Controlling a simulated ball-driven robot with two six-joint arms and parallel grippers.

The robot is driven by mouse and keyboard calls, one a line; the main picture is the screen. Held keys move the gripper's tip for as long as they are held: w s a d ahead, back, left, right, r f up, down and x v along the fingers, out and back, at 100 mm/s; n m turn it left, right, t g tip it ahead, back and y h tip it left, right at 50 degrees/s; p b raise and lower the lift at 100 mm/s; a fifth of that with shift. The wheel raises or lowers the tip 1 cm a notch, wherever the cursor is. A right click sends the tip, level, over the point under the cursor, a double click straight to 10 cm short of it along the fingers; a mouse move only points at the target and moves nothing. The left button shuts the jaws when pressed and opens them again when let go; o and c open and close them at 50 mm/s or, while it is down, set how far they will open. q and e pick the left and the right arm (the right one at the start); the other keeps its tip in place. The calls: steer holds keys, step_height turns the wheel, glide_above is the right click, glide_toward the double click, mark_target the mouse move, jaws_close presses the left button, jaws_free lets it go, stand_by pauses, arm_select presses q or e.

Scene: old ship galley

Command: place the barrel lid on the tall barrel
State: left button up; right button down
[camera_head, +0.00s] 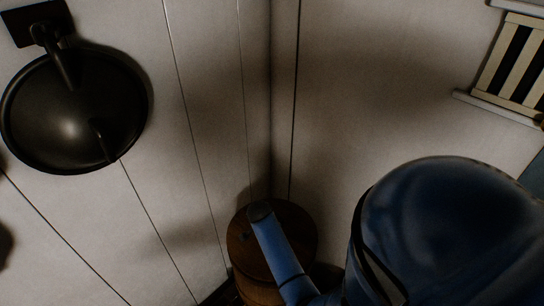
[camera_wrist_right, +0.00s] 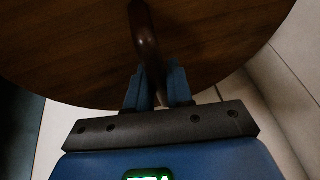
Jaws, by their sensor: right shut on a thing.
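The barrel lid (camera_head: 298,228) is a round dark-wood disc low in the head view, in the corner where two white walls meet. It also fills the upper part of the right wrist view (camera_wrist_right: 70,50). My right gripper (camera_wrist_right: 154,82) is shut on the lid's dark curved handle (camera_wrist_right: 145,28). In the head view my blue right arm covers part of the lid and hides the fingers. Brown wood of what looks like the tall barrel (camera_head: 258,294) shows just under the lid. I cannot tell whether lid and barrel touch. My left gripper is not in view.
White plank walls (camera_head: 210,130) close in behind and beside the lid. A black pan (camera_head: 75,110) hangs on the left wall. A slatted vent or shutter (camera_head: 512,62) is on the right wall. Pale floor or wall panels (camera_wrist_right: 290,85) show beside the lid.

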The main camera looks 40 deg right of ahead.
steer(key=shift+f, duration=0.1)
steer(key=c, duration=1)
jaws_free()
steer(key=v, duration=1.2)
steer(key=s+a+f+n+t+y, duration=0.1)
steer(key=s+a+f+n+t, duration=0.15)
steer(key=a+n+t, duration=0.2)
steer(key=s+a+f+n+t+y, duration=0.1)
steer(key=s+a+n+t, duration=0.3)
steer(key=a+n, duration=0.15)
steer(key=s+a+r+n+t+y, duration=0.1)
steer(key=s+a+r+n+t, duration=0.2)
steer(key=s+r, duration=0.3)
steer(key=s+a+r+n+t+y, duration=0.1)
steer(key=s+a+r+n+t, duration=0.1)
steer(key=s+r+n+t, duration=0.2)
step_height(320, 180, up, 3)
steer(key=s, duration=0.3)
steer(key=shift+a+r+b, duration=0.2)
steer(key=shift+a+b, duration=0.15)
steer(key=shift+a, duration=0.05)
